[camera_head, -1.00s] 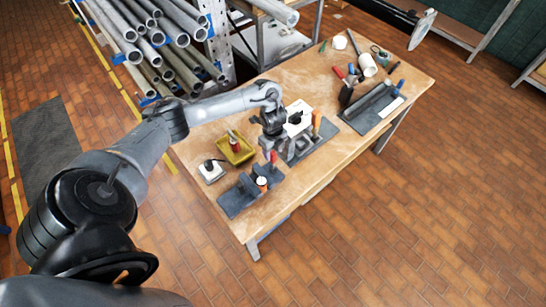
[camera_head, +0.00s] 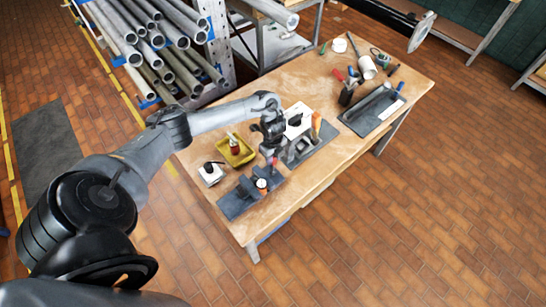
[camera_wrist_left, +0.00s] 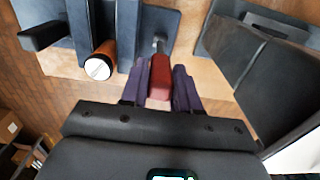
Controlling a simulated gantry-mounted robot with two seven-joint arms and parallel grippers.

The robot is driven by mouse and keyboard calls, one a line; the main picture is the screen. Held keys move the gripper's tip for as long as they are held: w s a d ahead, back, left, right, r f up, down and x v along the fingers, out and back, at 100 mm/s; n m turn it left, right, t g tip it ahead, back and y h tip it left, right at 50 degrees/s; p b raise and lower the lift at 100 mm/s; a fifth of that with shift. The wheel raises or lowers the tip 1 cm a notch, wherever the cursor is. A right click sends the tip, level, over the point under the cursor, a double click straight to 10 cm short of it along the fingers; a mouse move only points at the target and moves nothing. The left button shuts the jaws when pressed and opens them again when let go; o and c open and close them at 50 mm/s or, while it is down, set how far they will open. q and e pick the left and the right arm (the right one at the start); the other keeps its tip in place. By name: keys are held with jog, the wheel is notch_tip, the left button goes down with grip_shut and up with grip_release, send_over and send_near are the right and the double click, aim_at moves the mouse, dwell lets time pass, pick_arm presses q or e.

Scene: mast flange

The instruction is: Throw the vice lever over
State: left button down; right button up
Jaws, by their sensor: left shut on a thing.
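The vice (camera_head: 246,188) is a dark block assembly on a blue-grey plate at the near left of the table. Its lever (camera_wrist_left: 160,78) has a red grip, and a metal end shows beyond it in the left wrist view. My left gripper (camera_head: 273,152) is beside the vice. In the left wrist view its purple fingers (camera_wrist_left: 160,88) stand on either side of the red grip, shut on it. The fingers hide part of the grip.
An orange cylinder with a white top (camera_wrist_left: 98,66) is at the vice, left of the lever. A yellow tray (camera_head: 236,152) and a small white box (camera_head: 211,174) stand behind. A grey fixture (camera_head: 300,148) is close on the right.

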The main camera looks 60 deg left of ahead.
pick_arm(q)
jog(key=shift+d, duration=0.1)
jog(key=shift+w+d+r+y+p, duration=0.2)
jog(key=shift+d+y+p, duration=0.45)
jog(key=shift+p, duration=0.4)
jog(key=d+f+y+p, duration=0.2)
jog(key=d+y+p, duration=0.1)
jog(key=d+y, duration=0.2)
jog(key=shift+w+d+f+g+y+p, duration=0.3)
jog(key=shift+d+g+y+p, duration=0.05)
jog(key=shift+g+p, duration=0.05)
jog(key=c, duration=0.9)
grip_release()
